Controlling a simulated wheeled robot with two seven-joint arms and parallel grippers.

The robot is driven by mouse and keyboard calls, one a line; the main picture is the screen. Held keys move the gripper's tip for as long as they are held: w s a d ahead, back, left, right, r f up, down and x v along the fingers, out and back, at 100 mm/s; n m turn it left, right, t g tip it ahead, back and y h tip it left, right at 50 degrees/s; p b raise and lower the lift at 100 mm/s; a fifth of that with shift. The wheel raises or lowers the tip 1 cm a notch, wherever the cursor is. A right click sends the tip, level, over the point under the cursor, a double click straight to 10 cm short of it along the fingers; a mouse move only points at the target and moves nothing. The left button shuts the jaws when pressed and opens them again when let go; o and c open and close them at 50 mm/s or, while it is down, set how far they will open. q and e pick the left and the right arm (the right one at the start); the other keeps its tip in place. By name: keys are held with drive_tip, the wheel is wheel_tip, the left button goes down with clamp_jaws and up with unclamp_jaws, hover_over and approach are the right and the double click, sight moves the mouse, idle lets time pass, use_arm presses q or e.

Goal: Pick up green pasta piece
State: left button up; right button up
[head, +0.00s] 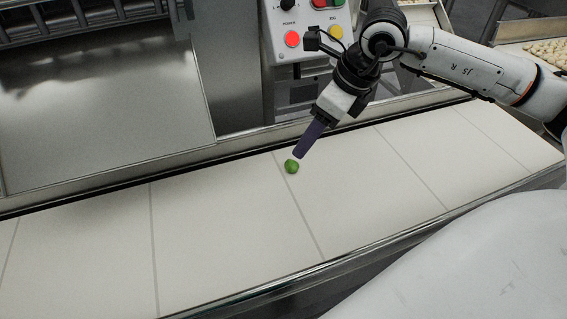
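The green pasta piece (292,166) is a small round lump. It lies on the white conveyor belt (230,215), close to a seam line near the belt's far side. My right gripper (300,154) comes in from the upper right and points down and left, with its dark purple finger end just above and beside the piece. The finger tip overlaps or nearly meets the piece in the picture; I cannot tell whether they touch. Only one finger shows clearly, so its opening is hidden. My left gripper is not in view.
A metal rail (245,299) runs along the belt's near edge. Behind the belt stand a steel machine (95,100) and a control panel (306,20) with coloured buttons. Trays of pale pasta (550,50) are at the upper right. The rest of the belt is clear.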

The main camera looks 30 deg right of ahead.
sight(294, 163)
drive_tip(key=b+x, duration=0.1)
drive_tip(key=x, duration=0.8)
drive_tip(key=shift+d+f, duration=0.1)
drive_tip(key=shift+f, duration=0.4)
drive_tip(key=c, duration=1.1)
drive_tip(key=shift+c, duration=0.2)
